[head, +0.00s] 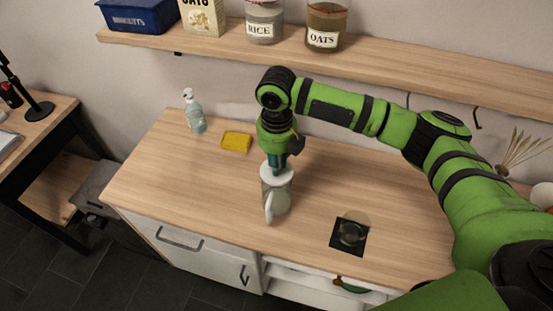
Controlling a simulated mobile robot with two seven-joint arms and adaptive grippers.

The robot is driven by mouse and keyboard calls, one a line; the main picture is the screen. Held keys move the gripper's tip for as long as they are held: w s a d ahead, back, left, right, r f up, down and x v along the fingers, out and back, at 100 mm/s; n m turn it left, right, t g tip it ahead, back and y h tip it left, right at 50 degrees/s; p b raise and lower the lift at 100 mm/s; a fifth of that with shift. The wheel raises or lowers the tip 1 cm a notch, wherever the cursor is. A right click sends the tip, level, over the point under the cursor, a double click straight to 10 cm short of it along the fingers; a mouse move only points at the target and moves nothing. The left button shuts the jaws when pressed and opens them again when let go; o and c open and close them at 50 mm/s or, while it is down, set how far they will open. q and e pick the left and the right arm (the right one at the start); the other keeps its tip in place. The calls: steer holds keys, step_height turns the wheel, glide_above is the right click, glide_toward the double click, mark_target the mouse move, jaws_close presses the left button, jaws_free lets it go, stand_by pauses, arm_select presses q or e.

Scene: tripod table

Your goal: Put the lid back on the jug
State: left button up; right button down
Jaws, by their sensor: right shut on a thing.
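The jug (278,200) stands upright on the wooden counter, glassy and grey-green, with a pale handle toward the front. The white round lid (277,174) is at the jug's top, directly over its mouth; I cannot tell whether it is seated or slightly above the rim. My right gripper (276,163) points down from above and is shut on the lid. Its fingertips are partly hidden by the wrist and are small in the picture. My left gripper is not in view.
A yellow sponge (236,141) and a soap bottle (194,112) stand at the back left of the counter (165,180). A dark square with a round glassy thing (351,233) lies to the right. A shelf (400,68) with jars runs above the back. The counter left of the jug is clear.

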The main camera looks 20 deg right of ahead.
steer(key=shift+f+p, duration=0.2)
steer(key=shift+p, duration=0.8)
stand_by(1.7)
steer(key=c, duration=0.6)
jaws_free()
steer(key=shift+r, duration=0.1)
step_height(320, 180, up, 2)
steer(key=p, duration=0.2)
steer(key=shift+r+p, duration=0.15)
steer(key=shift+p, duration=0.15)
steer(key=shift+r, duration=2.25)
jaws_close()
